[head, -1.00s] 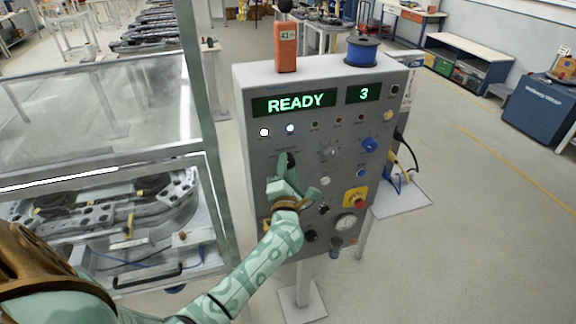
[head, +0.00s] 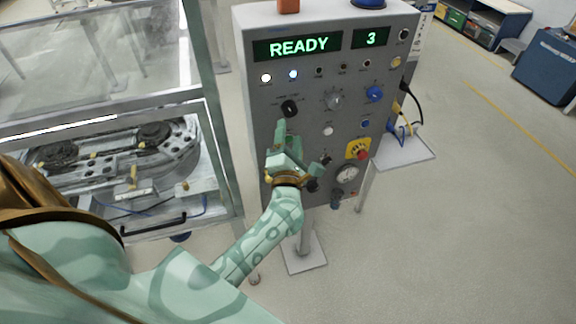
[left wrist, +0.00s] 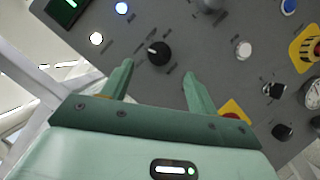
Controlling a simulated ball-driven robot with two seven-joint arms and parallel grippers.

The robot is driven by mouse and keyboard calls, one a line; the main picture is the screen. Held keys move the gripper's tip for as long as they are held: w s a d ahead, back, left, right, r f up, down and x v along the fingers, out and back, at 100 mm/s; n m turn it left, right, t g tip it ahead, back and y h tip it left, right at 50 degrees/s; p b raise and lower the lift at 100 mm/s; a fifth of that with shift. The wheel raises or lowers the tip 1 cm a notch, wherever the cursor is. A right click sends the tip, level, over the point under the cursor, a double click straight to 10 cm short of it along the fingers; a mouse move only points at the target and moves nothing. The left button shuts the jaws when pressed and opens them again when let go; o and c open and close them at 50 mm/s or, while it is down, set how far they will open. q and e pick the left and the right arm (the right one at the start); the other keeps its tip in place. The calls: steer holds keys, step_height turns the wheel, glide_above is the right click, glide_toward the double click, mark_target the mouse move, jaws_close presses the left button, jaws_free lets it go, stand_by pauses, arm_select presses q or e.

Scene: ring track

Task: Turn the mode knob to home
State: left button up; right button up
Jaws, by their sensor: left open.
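A black round knob (head: 289,108), apparently the mode knob, sits on the left of the grey control panel (head: 262,112). Small printed labels surround it, too small to read. It also shows in the left wrist view, as a black knob (left wrist: 158,53) with a pale mark toward its left side. My left gripper (head: 303,145) is open and empty, just below the knob in the head view. In the left wrist view its two fingertips (left wrist: 158,70) stand on either side of and below the knob, apart from it. My right gripper is not in view.
The display (head: 297,47) reads READY, the other (head: 370,38) reads 3. A grey knob (head: 333,100), a blue knob (head: 375,93) and a red button on a yellow plate (head: 358,150) are to the right. A glass-sided enclosure (head: 215,150) stands close on the left.

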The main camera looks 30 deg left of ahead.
arm_select(q)
steer(key=b+v, duration=0.1)
steer(key=v, duration=0.8)
steer(key=shift+s, duration=0.25)
steer(key=shift+d, duration=0.15)
